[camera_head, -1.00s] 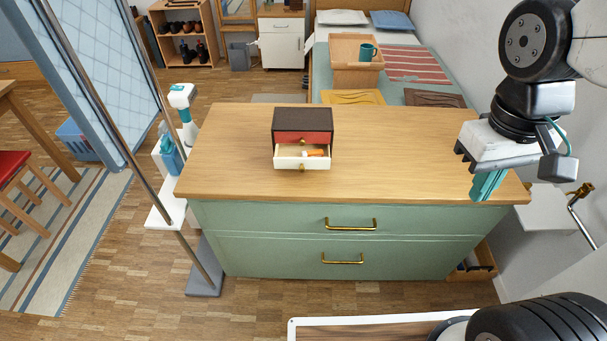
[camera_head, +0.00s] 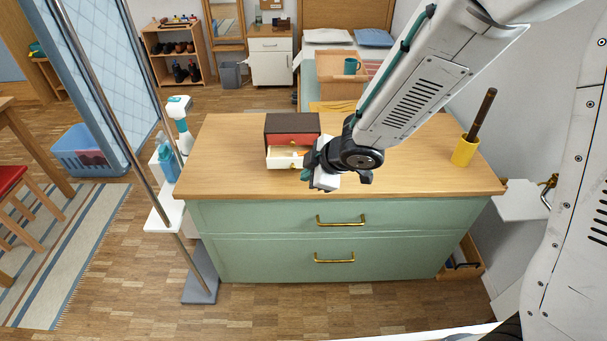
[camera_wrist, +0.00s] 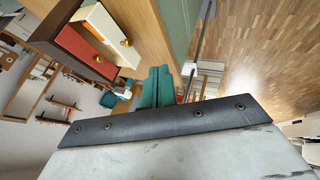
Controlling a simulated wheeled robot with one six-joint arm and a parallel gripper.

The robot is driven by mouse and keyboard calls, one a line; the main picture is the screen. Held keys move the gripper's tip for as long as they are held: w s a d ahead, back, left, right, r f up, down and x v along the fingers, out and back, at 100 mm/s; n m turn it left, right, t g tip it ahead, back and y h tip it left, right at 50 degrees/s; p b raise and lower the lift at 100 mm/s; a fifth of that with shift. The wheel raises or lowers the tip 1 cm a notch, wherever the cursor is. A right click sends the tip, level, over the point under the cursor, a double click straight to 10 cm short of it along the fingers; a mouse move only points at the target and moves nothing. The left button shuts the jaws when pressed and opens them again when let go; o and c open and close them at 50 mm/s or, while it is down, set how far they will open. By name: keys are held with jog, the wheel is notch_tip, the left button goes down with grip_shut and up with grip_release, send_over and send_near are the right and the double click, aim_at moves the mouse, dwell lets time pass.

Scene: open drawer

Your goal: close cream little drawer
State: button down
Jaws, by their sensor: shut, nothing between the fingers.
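The little chest (camera_head: 291,122) is a dark brown box on the wooden dresser top. Its upper drawer front is red (camera_head: 290,141). The cream little drawer (camera_head: 279,161) below it sticks out, open, with something orange and white inside in the head view. My gripper (camera_head: 306,174) is just in front and to the right of the cream drawer, hiding its right part. In the wrist view the cream drawer (camera_wrist: 108,33) with its brass knob is at upper left, and my teal fingertips (camera_wrist: 157,90) are together and empty, apart from the drawer.
The dresser top (camera_head: 225,150) is clear to the left of the chest. A yellow cup (camera_head: 464,151) with a dark stick stands at its right end. A metal pole stands left of the dresser. The green dresser drawers (camera_head: 340,215) below are shut.

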jog(key=w+f, duration=0.2)
jog(key=w, duration=0.1)
jog(key=w+a+f, duration=0.1)
jog(key=w+f, duration=0.2)
jog(key=w+a+f, duration=0.1)
jog(key=w+f, duration=0.1)
jog(key=w, duration=0.1)
jog(key=shift+a+f, duration=0.15)
jog(key=shift+a, duration=0.05)
